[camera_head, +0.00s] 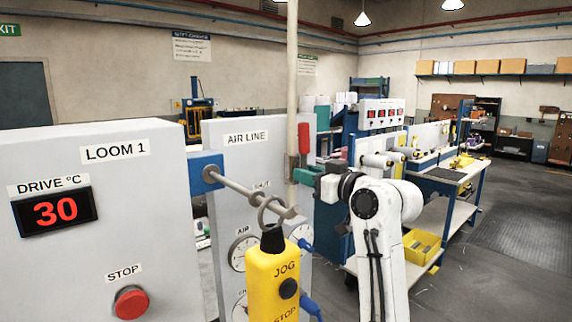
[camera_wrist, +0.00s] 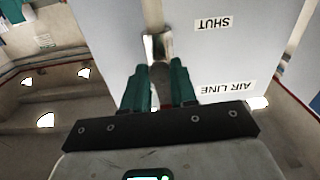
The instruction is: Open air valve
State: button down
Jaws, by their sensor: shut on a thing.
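The air valve's red handle (camera_head: 304,138) stands upright beside the pale vertical pipe (camera_head: 292,80), in front of the AIR LINE panel (camera_head: 225,133). My gripper (camera_head: 299,172) reaches it from the right, with green fingers at the lower part of the handle. In the wrist view, my gripper's green fingers (camera_wrist: 159,88) are closed around a narrow grey metal piece (camera_wrist: 158,72), which I take as the valve's lever. The panel (camera_wrist: 210,60) behind carries SHUT and AIR LINE labels, seen upside down. The valve body is mostly hidden.
The yellow JOG pendant (camera_head: 272,282) hangs from a grey bar (camera_head: 235,190) in front of the panel. The LOOM 1 cabinet (camera_head: 90,240) with a red stop button (camera_head: 130,302) stands at left. A workbench (camera_head: 445,180) is at right, beside open floor.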

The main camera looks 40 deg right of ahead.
jog(key=shift+f+m, duration=0.15)
jog(key=shift+m, duration=0.25)
jog(key=c, duration=0.9)
grip_release()
jog(key=shift+s, duration=0.1)
jog(key=s, duration=0.6)
jog(key=shift+s+p, duration=0.4)
jog(key=shift+p, duration=0.05)
jog(key=shift+d, duration=0.1)
